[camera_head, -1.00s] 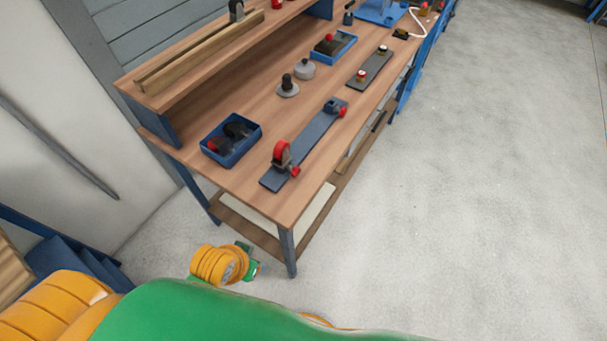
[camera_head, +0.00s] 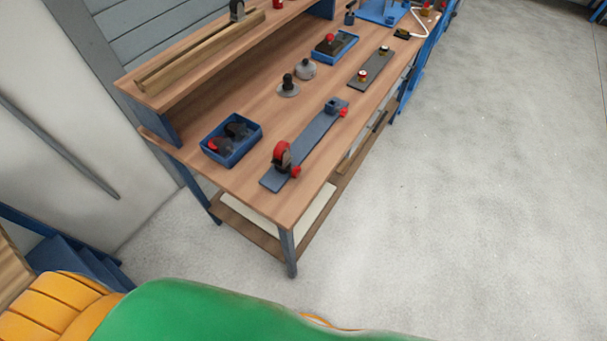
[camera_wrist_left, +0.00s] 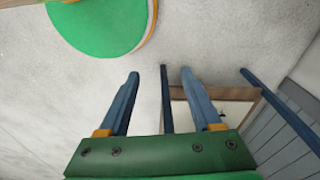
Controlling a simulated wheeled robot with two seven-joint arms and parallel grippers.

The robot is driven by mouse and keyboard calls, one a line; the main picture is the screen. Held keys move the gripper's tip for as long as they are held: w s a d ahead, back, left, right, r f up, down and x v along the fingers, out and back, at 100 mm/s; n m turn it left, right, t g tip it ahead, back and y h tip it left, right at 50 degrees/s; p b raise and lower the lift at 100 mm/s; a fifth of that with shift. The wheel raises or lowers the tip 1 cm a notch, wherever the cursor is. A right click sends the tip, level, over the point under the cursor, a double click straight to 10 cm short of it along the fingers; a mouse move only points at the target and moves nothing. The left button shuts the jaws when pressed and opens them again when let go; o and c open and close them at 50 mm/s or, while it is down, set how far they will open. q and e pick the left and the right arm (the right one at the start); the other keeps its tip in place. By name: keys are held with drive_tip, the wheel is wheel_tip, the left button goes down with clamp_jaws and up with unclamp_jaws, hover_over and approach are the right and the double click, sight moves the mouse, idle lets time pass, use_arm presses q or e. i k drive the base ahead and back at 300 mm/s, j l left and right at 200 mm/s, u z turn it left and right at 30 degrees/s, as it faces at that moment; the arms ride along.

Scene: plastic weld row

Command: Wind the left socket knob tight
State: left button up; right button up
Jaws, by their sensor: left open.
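A long blue-grey plate (camera_head: 312,142) lies on the workbench near its front edge. Its left end has a socket with a red and dark round piece (camera_head: 282,153) standing upright in it. A small red knob (camera_head: 296,171) is on the front side of that left socket. The right end has a blue socket (camera_head: 331,106) with another red knob (camera_head: 343,113). How tight the knobs are cannot be told. My left gripper (camera_wrist_left: 160,74) shows in the left wrist view, open and empty, over the floor and away from the plate. My right gripper is not in view.
The wooden workbench (camera_head: 255,185) carries a blue tray with dark and red pieces (camera_head: 231,158), two grey round pieces (camera_head: 288,88), another blue tray (camera_head: 334,48) and a dark strip with two knobs (camera_head: 371,67). A raised shelf runs along the back. Floor (camera_head: 480,200) to the right is clear.

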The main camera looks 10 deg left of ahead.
sight(295, 172)
drive_tip(key=i+l+u, duration=0.25)
drive_tip(key=u, duration=0.25)
drive_tip(key=i+l+u, duration=0.2)
drive_tip(key=l+u, duration=0.15)
drive_tip(key=u, duration=0.15)
drive_tip(key=i+l+u, duration=0.15)
drive_tip(key=l+u, duration=0.25)
drive_tip(key=u, duration=0.15)
drive_tip(key=l+u, duration=1.5)
drive_tip(key=k+l+u, duration=0.2)
drive_tip(key=u, duration=0.3)
drive_tip(key=k+l+u, duration=0.25)
drive_tip(key=u, duration=0.25)
drive_tip(key=l, duration=0.1)
